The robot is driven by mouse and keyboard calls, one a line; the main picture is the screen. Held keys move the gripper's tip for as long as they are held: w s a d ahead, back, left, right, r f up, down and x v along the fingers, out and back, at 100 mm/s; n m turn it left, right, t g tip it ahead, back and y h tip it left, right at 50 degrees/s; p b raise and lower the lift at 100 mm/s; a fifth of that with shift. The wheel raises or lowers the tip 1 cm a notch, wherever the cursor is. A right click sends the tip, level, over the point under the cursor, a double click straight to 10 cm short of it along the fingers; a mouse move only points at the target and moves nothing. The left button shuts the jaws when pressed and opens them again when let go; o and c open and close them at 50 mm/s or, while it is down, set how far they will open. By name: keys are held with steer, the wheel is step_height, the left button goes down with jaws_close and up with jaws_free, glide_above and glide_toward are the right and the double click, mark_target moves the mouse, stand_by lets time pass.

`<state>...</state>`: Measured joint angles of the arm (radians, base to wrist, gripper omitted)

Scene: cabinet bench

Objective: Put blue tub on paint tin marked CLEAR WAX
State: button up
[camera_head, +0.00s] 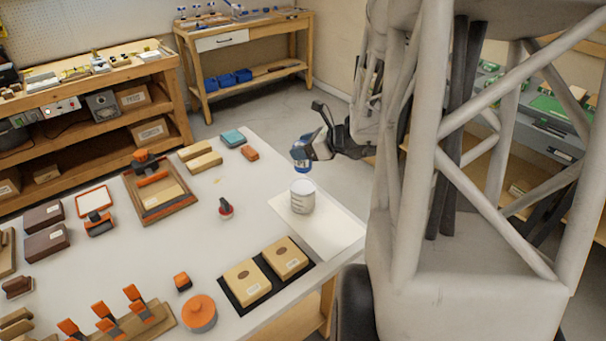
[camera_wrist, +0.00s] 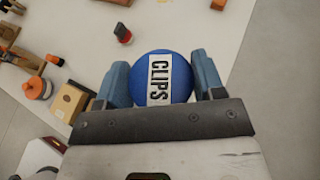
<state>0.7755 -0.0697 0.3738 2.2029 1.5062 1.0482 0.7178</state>
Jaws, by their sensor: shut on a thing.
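The blue tub (camera_wrist: 148,84), with a white label reading CLIPS on its lid, sits between the two fingers of my gripper (camera_wrist: 165,84) in the wrist view. My gripper is shut on it. In the head view the tub (camera_head: 301,163) hangs in my gripper (camera_head: 303,152) above a paint tin (camera_head: 302,197). The tin is a white and grey can standing upright on a white board at the bench's right edge. A small gap seems to show between tub and tin. The tin's label is too small to read, and in the wrist view the tin is hidden.
The white board (camera_head: 335,233) is otherwise clear. Two tan boxes on a black mat (camera_head: 235,297) lie in front of it. A red-based, dark-handled item (camera_head: 226,208) stands to its left. My column fills the right side.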

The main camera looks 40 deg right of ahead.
mark_target(303, 165)
steer(key=shift+f, duration=1.35)
steer(key=shift+f, duration=0.15)
steer(key=shift+f, duration=1.85)
steer(key=shift+f, duration=0.1)
steer(key=o, duration=1)
steer(key=v, duration=1.2)
